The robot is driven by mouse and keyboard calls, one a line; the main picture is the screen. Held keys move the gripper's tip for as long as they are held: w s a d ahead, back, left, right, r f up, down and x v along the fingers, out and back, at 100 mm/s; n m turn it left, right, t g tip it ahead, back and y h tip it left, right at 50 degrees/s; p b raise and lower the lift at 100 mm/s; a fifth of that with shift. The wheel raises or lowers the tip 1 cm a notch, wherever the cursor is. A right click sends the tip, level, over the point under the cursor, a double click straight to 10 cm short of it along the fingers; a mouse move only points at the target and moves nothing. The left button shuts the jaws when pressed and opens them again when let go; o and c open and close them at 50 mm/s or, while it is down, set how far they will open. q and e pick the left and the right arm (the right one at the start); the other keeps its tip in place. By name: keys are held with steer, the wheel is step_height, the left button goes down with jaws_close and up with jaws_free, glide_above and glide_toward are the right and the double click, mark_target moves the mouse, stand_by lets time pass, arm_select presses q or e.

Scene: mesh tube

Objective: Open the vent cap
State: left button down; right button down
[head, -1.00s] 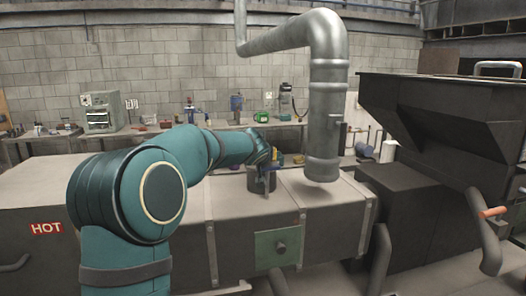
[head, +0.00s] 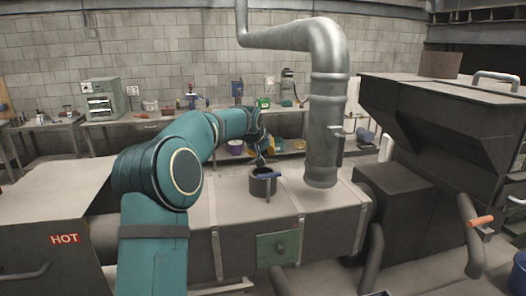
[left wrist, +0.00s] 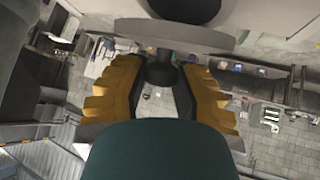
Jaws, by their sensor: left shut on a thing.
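In the head view, a short dark vent pipe (head: 263,187) stands upright on the grey duct, with a blue bar (head: 268,175) across its rim. My left gripper (head: 262,152) is just above and behind it, small and partly hidden by its own wrist. In the left wrist view, the yellow fingers of my left gripper (left wrist: 160,90) are shut on a dark knob (left wrist: 160,70). A flat grey disc (left wrist: 190,36), seen nearly edge-on, adjoins the knob and looks like the vent cap. A dark round shape shows above the disc. My right gripper is in neither view.
A thick metal pipe (head: 326,110) hangs just right of the vent. A black hopper (head: 440,120) stands at the right. A HOT label (head: 65,239) is on the left box. Workbenches (head: 120,132) line the back wall. Air above the duct's left part is partly filled by my arm.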

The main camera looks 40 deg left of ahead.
arm_select(q)
steer(key=shift+w+a+r+g+h, duration=0.25)
steer(key=shift+w+a+g+h, duration=0.1)
steer(key=shift+g+h, duration=0.2)
stand_by(0.4)
steer(key=c, duration=0.7)
jaws_free()
steer(key=shift+w+a, duration=0.1)
steer(key=shift+c, duration=0.2)
steer(key=shift+r, duration=0.1)
steer(key=v, duration=1.2)
steer(key=shift+w, duration=0.1)
